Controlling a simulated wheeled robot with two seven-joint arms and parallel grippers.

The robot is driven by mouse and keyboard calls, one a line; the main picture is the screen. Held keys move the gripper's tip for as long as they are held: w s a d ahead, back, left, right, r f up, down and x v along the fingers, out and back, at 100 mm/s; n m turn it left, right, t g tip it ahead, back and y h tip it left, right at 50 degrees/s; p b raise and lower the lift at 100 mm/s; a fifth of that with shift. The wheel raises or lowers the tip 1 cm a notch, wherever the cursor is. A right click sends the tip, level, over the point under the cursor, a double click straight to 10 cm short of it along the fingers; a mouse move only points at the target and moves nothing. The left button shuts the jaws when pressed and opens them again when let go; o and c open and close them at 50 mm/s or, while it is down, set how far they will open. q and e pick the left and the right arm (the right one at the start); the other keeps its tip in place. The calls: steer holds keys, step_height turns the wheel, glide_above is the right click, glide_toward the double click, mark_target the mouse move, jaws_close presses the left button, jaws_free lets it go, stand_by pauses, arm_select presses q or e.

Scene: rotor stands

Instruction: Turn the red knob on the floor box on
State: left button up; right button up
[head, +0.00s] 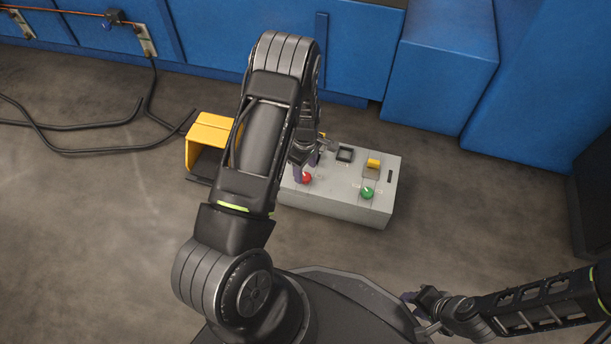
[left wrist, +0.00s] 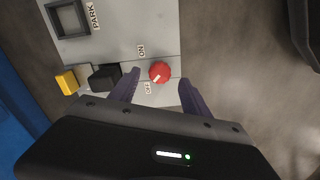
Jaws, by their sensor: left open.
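The grey floor box (head: 335,203) stands on the floor, partly hidden behind my left arm in the head view. The red knob (head: 306,178) is on its top; in the left wrist view the red knob (left wrist: 159,71) shows a pale pointer mark, with ON and OFF labels beside it. The pointer slants toward the OFF label. My left gripper (left wrist: 158,92) is open, its two purple fingers on either side of the knob in that view; whether they touch it I cannot tell. My right gripper (head: 425,310) is low at the right, away from the box; its jaw state is unclear.
The box also carries a green knob (head: 367,192), a yellow switch (head: 373,164) and a black square frame (head: 345,154). A yellow pedal housing (head: 207,137) is left of it. Black cables (head: 75,127) lie at the left. Blue cabinets (head: 440,70) line the back.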

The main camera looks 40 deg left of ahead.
mark_target(305, 176)
arm_select(q)
steer(key=shift+f+b, duration=0.4)
steer(key=shift+f, duration=1.1)
steer(key=shift+c, duration=0.4)
jaws_close()
